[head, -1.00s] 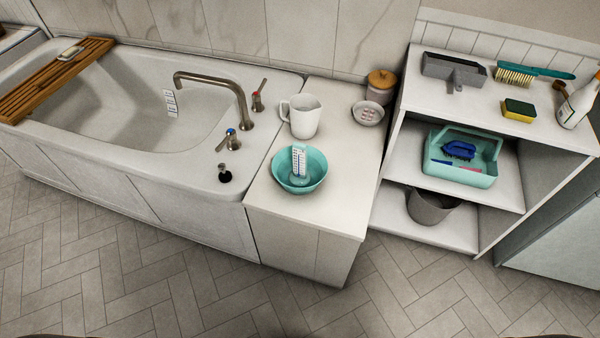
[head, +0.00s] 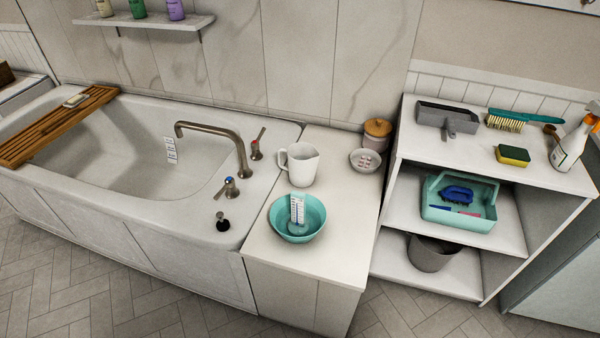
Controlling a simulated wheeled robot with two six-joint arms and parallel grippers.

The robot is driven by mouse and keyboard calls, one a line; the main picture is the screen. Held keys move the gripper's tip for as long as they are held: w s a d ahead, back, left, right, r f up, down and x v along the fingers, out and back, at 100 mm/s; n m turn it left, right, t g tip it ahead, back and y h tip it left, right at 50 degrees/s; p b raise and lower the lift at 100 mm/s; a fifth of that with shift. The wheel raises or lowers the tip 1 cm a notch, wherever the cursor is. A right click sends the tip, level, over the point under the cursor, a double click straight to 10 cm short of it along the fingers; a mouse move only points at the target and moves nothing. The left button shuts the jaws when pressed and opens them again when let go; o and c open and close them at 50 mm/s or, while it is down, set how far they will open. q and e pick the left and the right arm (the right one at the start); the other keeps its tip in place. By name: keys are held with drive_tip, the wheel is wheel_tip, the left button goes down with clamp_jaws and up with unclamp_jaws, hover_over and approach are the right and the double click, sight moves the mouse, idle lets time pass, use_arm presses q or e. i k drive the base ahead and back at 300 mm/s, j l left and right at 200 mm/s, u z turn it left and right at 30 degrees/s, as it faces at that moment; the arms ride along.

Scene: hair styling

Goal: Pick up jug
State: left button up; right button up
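The white jug (head: 302,166) stands upright on the white counter (head: 336,250) beside the bathtub. Its handle points left, toward the tap, and its spout points right. A teal bowl (head: 297,230) sits in front of the jug, with a white thermometer-like strip (head: 297,209) standing in it. Neither of my grippers shows in the head view.
The bathtub (head: 110,215) with its tap (head: 215,130) is left of the jug. A small dish (head: 365,161) and a lidded jar (head: 376,135) stand right of it. An open shelf unit (head: 420,170) holding brushes, a sponge, a teal caddy and a spray bottle is further right.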

sight(302, 158)
drive_tip(key=i+j, duration=0.15)
drive_tip(key=j, duration=0.2)
drive_tip(key=i+j+z, duration=0.15)
drive_tip(key=j, duration=0.6)
drive_tip(key=i+j+z, duration=0.1)
drive_tip(key=j, duration=0.3)
drive_tip(key=i, duration=0.05)
